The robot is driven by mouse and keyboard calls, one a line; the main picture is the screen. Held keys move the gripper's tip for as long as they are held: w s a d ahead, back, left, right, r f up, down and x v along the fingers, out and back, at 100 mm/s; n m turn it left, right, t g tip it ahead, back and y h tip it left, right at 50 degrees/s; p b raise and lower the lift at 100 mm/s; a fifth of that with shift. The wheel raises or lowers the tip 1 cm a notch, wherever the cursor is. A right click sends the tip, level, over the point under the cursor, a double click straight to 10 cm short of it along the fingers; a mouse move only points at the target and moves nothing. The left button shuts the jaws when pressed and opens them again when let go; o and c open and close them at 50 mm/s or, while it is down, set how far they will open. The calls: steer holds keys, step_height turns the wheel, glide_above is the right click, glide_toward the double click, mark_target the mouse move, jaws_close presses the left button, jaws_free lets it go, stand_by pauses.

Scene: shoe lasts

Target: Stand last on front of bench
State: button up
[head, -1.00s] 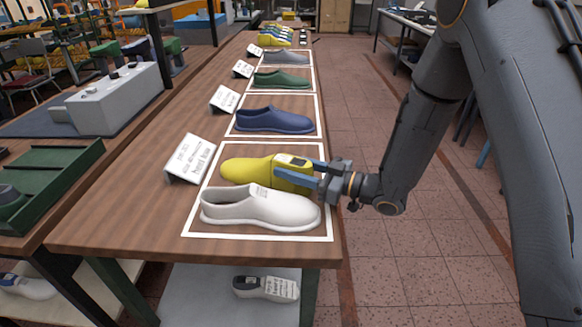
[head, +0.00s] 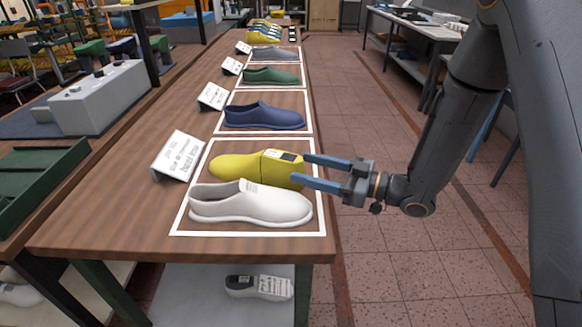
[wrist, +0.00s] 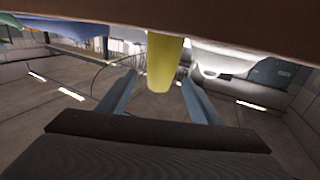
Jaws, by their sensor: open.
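A yellow last (head: 235,168) lies on the front of the bench (head: 110,222), inside the nearest white-outlined square (head: 182,218), with its toe to the left. A white shoe (head: 250,205) stands in the same square, just in front of it. My gripper (head: 306,171) is open at the right end of the yellow last, its blue fingers near the last's heel end. In the wrist view the yellow last (wrist: 164,62) shows ahead, between the two open fingers (wrist: 160,97), and the white shoe (wrist: 218,62) shows to its right.
A blue shoe (head: 262,117), a green shoe (head: 270,76) and a grey shoe stand in squares farther back. A white label card (head: 180,155) stands left of the front square. The floor right of the bench is clear.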

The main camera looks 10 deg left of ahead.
steer(key=shift+s+d+b, duration=0.15)
steer(key=shift+s+d, duration=0.05)
steer(key=shift+d, duration=0.9)
steer(key=shift+s+d+b, duration=0.15)
steer(key=shift+d, duration=0.9)
